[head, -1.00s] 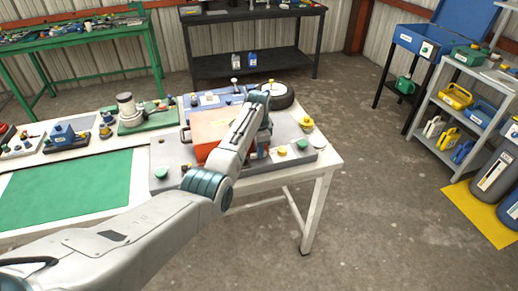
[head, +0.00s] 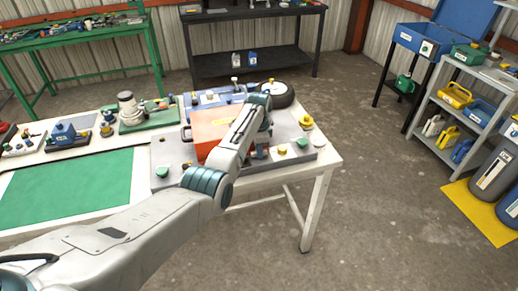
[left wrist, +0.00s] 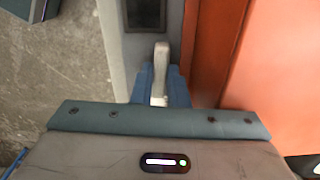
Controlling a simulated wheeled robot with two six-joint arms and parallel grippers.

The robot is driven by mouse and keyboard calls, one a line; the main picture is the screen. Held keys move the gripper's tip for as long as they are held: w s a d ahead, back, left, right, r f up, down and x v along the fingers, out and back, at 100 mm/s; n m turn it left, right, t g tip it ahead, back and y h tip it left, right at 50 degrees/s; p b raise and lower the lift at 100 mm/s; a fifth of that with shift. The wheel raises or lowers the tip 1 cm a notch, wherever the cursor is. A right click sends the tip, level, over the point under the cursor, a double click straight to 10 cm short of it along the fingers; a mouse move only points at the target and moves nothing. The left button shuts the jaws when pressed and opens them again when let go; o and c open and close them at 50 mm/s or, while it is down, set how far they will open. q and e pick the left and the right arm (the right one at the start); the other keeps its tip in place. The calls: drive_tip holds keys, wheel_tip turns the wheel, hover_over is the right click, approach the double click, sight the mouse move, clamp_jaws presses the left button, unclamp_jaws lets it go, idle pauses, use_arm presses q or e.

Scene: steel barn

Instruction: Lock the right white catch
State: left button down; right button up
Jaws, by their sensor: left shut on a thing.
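An orange box (head: 208,127) sits on a grey base board (head: 168,183) at the right end of the white table, and its orange side (left wrist: 238,50) fills the right of the left wrist view. My left gripper (left wrist: 161,92) is shut on a pale, upright lever, the white catch (left wrist: 160,62), beside the box's side. Its blue fingers flank the lever's lower part. In the head view my left arm hides the catch and part of the box. Whether the catch is locked cannot be told. My right gripper is not in view.
A yellow knob (head: 306,122) and a green knob (head: 302,143) stand on the board near its right end. A black wheel-like ring (head: 281,97) lies behind the box.

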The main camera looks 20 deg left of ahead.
use_arm(q)
drive_tip(key=m+p, duration=0.2)
drive_tip(key=m, duration=0.2)
drive_tip(key=shift+r, duration=0.2)
drive_tip(key=m+p, duration=0.1)
drive_tip(key=m, duration=0.3)
drive_tip(key=shift+m, duration=0.3)
drive_tip(key=m+p, duration=0.1)
drive_tip(key=m, duration=0.3)
drive_tip(key=shift+m, duration=0.3)
drive_tip(key=shift+w+m+p, duration=0.1)
drive_tip(key=shift+m+p, duration=0.35)
drive_tip(key=shift+m, duration=1.55)
drive_tip(key=c, duration=1.7)
unclamp_jaws()
